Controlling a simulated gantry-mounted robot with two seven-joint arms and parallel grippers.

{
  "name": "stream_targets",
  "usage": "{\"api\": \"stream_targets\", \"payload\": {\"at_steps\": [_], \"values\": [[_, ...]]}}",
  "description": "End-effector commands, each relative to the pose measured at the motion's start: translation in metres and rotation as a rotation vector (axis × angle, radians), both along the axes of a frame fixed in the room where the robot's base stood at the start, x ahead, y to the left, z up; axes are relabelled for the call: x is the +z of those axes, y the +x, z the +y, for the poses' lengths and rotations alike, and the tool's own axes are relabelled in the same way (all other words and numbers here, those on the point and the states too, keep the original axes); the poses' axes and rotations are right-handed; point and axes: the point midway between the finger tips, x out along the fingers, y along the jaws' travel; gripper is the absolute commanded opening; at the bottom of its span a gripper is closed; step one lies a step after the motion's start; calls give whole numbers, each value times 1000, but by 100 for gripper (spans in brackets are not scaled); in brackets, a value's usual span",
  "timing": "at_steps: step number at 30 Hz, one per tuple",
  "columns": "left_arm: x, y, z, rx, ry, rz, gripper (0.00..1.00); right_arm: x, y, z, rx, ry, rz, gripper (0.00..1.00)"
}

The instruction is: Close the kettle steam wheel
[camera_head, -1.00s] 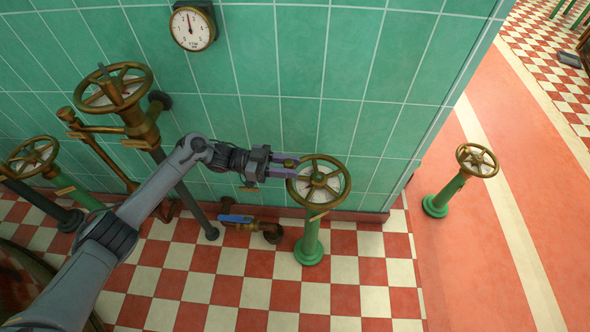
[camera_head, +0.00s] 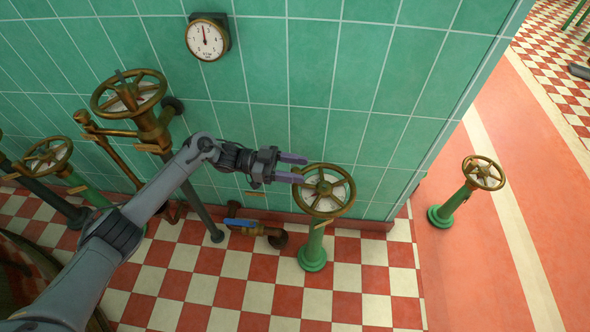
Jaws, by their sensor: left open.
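Several brass handwheels show in the head view, and I cannot tell by label which is the kettle steam wheel. One brass wheel (camera_head: 324,190) on a green post (camera_head: 313,246) stands near the middle, in front of the tiled wall. My left gripper (camera_head: 291,168) is open at the left edge of this wheel, with its purple fingers pointing right. The fingers are apart with nothing between them; I cannot tell whether the lower finger touches the rim. A larger brass wheel (camera_head: 128,93) sits at upper left. My right gripper is out of view.
Another brass wheel (camera_head: 47,156) is at far left, and one on a green post (camera_head: 483,173) stands at right. A blue-handled valve (camera_head: 240,222) sits low by the wall. A gauge (camera_head: 207,38) hangs above. The checkered floor in front is clear.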

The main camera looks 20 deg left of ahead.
Motion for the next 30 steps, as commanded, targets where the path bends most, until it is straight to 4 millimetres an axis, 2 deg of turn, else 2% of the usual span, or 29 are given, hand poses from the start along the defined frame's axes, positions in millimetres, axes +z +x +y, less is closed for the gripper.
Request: {"api": "stream_targets", "payload": {"at_steps": [1,2,3,13,21,30], "values": [[18,0,0,0,1,-3,52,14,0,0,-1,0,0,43],[24,0,0,0,1,-3,52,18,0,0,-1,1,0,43],[26,-3,-11,-5,-2,1,52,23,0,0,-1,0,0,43],[62,-16,-71,-2,-2,-1,52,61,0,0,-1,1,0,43],[79,-23,-104,-2,-1,-1,52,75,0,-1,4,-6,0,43],[83,-25,-114,0,0,0,52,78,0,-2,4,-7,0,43]]}}
